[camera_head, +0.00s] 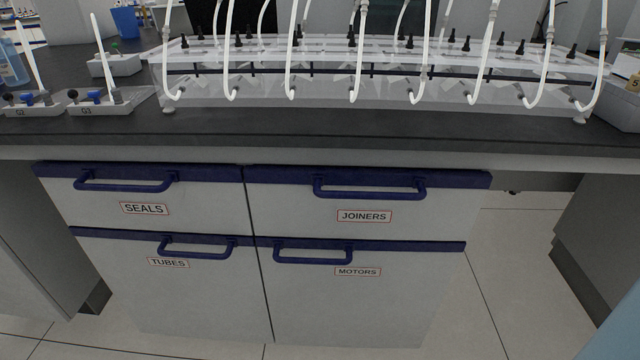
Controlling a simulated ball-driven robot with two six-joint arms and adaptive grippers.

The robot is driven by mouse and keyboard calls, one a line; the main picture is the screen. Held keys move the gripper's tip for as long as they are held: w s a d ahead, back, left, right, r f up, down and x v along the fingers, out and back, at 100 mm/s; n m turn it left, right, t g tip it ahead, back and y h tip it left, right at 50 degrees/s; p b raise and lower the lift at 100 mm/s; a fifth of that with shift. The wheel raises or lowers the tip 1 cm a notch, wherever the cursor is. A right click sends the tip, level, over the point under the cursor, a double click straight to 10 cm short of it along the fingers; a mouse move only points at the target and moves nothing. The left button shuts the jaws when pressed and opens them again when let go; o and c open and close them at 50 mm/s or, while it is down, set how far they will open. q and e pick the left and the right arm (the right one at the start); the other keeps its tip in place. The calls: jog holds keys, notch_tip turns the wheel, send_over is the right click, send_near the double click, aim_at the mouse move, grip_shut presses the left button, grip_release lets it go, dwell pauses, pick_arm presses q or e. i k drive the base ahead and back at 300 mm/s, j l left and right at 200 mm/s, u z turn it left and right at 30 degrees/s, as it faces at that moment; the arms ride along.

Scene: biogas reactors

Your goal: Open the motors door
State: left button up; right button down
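The motors door (350,305) is the lower right front of the cabinet under the bench. It is white with a dark blue top band and is closed. Its blue bar handle (313,259) sits at the upper left of the door. The "MOTORS" label (357,271) is to the right of the handle. Neither of my grippers shows in the head view. Nothing touches the handle.
The joiners drawer (365,212) is directly above, the seals drawer (145,207) upper left, and the tubes door (175,300) lower left; all are closed. The dark bench top (300,124) overhangs them and carries a clear reactor rack (380,90). Floor (510,270) is open at right.

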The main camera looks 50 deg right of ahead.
aim_at(327, 292)
jog(key=z, duration=1.6)
jog(key=k, duration=0.05)
